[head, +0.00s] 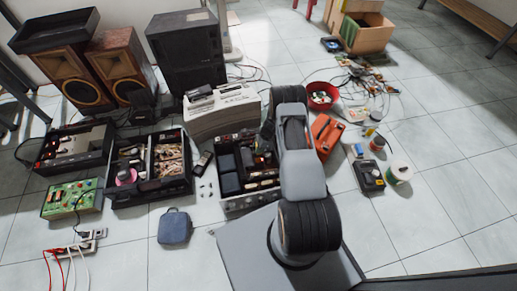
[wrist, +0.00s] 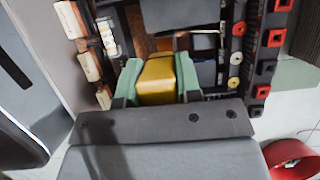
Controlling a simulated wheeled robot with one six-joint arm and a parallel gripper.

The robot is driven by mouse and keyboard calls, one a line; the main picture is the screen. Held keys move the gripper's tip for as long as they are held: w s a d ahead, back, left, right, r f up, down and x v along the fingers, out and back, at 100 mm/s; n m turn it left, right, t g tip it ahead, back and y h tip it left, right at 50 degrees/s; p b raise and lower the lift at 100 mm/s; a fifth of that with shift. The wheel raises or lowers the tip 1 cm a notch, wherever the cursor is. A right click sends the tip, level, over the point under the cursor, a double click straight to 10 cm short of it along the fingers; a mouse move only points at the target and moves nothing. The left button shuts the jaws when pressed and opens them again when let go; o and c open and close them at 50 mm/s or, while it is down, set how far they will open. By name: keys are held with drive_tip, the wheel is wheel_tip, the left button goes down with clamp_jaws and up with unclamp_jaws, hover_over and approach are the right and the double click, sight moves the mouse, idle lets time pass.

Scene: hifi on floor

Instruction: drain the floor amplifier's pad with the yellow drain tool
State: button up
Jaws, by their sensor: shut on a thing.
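The yellow drain tool (wrist: 158,80) sits between the two green fingers of my gripper (wrist: 157,84) in the wrist view. My gripper is shut on it. The floor amplifier (head: 229,163) stands open on the tiles beside my arm in the head view. Its inside also shows in the wrist view (wrist: 200,70), beyond the drain tool. The tool's far end and the pad cannot be made out clearly. In the head view my arm hides my gripper, the tool and the amplifier's right part.
A red bowl (head: 322,95) stands right of my arm; its rim shows in the wrist view (wrist: 297,160). An orange toolbox (head: 326,133) lies close to the arm. A black case of parts (head: 150,190) is left of the amplifier.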

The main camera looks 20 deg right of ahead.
drive_tip(key=shift+f+b, duration=1.95)
drive_tip(key=shift+f, duration=0.95)
drive_tip(key=shift+f+b, duration=0.4)
drive_tip(key=shift+b, duration=0.1)
drive_tip(key=shift+a, duration=0.15)
drive_tip(key=shift+f+b, duration=0.1)
drive_tip(key=shift+b, duration=0.25)
idle(4.1)
